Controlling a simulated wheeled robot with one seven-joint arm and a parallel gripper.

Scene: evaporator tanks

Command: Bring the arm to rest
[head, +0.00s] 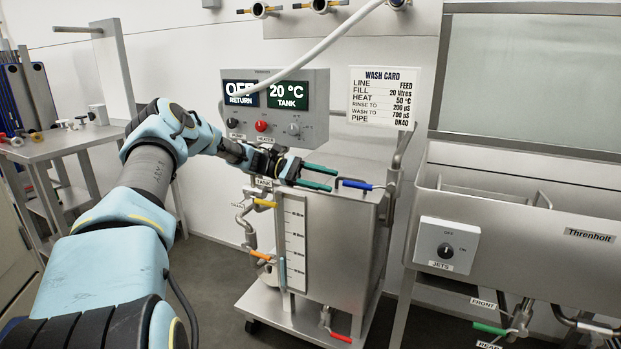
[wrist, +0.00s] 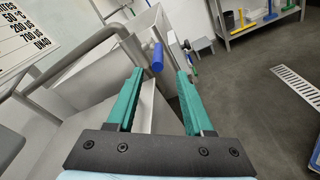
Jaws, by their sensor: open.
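My gripper (head: 319,177) has green fingers and is open, with nothing between them. In the head view it is stretched out above the top of the steel tank (head: 335,240), below the control box. In the wrist view my gripper (wrist: 158,95) shows its two fingers spread apart. A blue-handled lever (head: 356,184) lies just right of the fingertips in the head view. Its blue handle (wrist: 158,57) shows beyond and between the fingertips in the wrist view. I cannot tell whether the fingers touch it.
The control box (head: 275,105) reads OFF and 20 °C. A wash card (head: 381,97) hangs to its right. A steel trough (head: 530,220) with a jets switch (head: 447,246) stands at the right. A steel side table (head: 65,142) stands at the left. Open floor (wrist: 255,90) shows in the wrist view.

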